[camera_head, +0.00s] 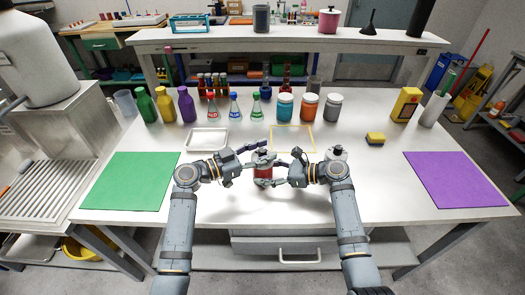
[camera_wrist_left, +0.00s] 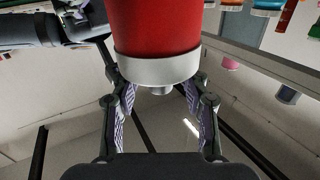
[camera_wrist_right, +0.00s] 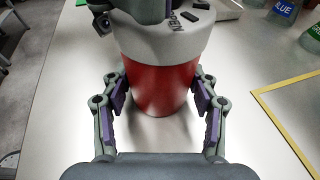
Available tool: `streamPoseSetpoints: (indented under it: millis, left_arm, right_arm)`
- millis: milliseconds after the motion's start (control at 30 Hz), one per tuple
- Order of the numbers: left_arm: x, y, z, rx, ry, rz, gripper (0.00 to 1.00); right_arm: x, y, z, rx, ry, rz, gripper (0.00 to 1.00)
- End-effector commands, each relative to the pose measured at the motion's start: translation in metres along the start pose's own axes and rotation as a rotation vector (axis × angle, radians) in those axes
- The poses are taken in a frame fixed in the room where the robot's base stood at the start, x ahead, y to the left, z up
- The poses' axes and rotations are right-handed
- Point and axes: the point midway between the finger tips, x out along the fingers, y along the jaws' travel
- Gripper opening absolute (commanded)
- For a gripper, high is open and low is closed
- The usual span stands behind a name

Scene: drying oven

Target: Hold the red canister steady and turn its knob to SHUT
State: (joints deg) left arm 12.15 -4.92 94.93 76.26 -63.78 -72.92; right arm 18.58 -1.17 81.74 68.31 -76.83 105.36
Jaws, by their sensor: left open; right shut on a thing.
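The red canister (camera_head: 264,172) stands upright on the white table at front centre, with a pale grey top. My right gripper (camera_head: 277,173) is shut on its red body (camera_wrist_right: 158,90) from the right, one finger on each side. My left gripper (camera_head: 250,158) is open at the canister's top from the left. In the left wrist view the canister (camera_wrist_left: 155,30) appears upside down, with its small grey knob (camera_wrist_left: 161,91) between the spread fingers. Lettering like OPEN shows on the top in the right wrist view; my left gripper hides part of it, and the knob's setting is unclear.
A white tray (camera_head: 207,139) and a yellow frame outline (camera_head: 292,139) lie behind the canister. A black-topped object (camera_head: 337,153) is partly hidden behind my right wrist. A green mat (camera_head: 128,181) lies left, a purple mat (camera_head: 455,180) right. Bottles, flasks and jars line the back.

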Motion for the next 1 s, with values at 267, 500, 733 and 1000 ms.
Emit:
streamPoseSetpoints:
  millis: [267,500,733,1000]
  left_arm:
    - [-0.0004,-0.0001,0.0,0.0,0.0,0.0,0.2]
    - [-0.0005,-0.0001,0.0,0.0,0.0,0.0,0.0]
    - [0.0,0.0011,0.0005,-0.002,-0.003,-0.115,0.0]
    - [-0.0005,-0.0002,-0.0001,0.001,-0.004,-0.125,0.0]
  right_arm:
    - [0.0001,0.0002,-0.0001,0.0,0.0,0.0,0.43]
    - [0.0001,0.0002,-0.0002,0.0,0.0,0.0,0.43]
    - [0.0001,0.0002,-0.0002,0.0,0.0,0.001,0.43]
    - [0.0,0.0001,0.0,0.0,0.0,0.0,0.43]
